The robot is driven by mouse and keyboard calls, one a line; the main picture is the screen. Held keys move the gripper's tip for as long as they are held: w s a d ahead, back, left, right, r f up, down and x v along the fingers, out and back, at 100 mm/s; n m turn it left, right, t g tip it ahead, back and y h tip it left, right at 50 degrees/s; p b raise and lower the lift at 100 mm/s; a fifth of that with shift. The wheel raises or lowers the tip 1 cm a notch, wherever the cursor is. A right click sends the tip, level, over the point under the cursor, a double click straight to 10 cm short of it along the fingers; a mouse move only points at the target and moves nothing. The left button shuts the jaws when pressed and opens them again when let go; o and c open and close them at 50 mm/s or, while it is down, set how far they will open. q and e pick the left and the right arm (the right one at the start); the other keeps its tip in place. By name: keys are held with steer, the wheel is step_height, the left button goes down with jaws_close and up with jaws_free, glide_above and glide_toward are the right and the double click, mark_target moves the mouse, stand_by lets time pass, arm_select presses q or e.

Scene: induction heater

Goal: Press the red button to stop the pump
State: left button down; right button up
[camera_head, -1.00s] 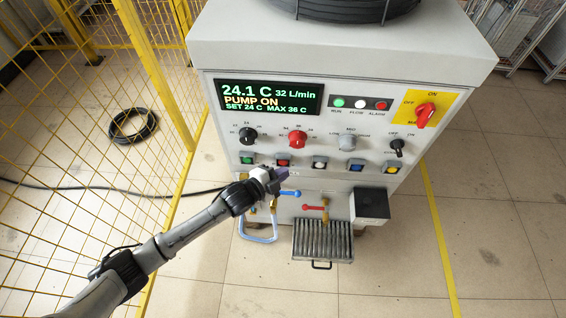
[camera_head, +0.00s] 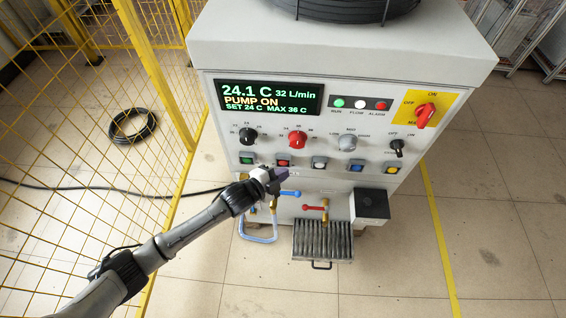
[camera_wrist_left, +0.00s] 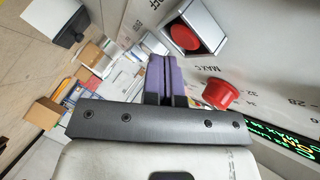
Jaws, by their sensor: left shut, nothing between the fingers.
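The red button (camera_head: 283,162) sits in a square frame on the front panel, second from the left in the button row. In the left wrist view the red button (camera_wrist_left: 185,37) is right of the fingertips and looks raised in its frame. My left gripper (camera_head: 284,172) is just below and in front of the button, with its purple fingers (camera_wrist_left: 160,70) shut and empty. A small gap shows between fingers and button in the wrist view; I cannot tell the depth. The display (camera_head: 268,97) reads "PUMP ON". My right gripper is out of view.
A red knob (camera_head: 297,139) is above the button; it also shows close in the wrist view (camera_wrist_left: 221,93). Green (camera_head: 247,158) and white (camera_head: 320,163) buttons flank it. Blue (camera_head: 290,194) and red (camera_head: 313,208) valve handles are below. A yellow mesh fence (camera_head: 80,180) stands left.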

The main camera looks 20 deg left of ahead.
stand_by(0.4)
arm_select(q)
steer(key=shift+w, duration=0.15)
steer(key=shift+w+a, duration=0.15)
steer(key=shift+w, duration=0.15)
stand_by(0.3)
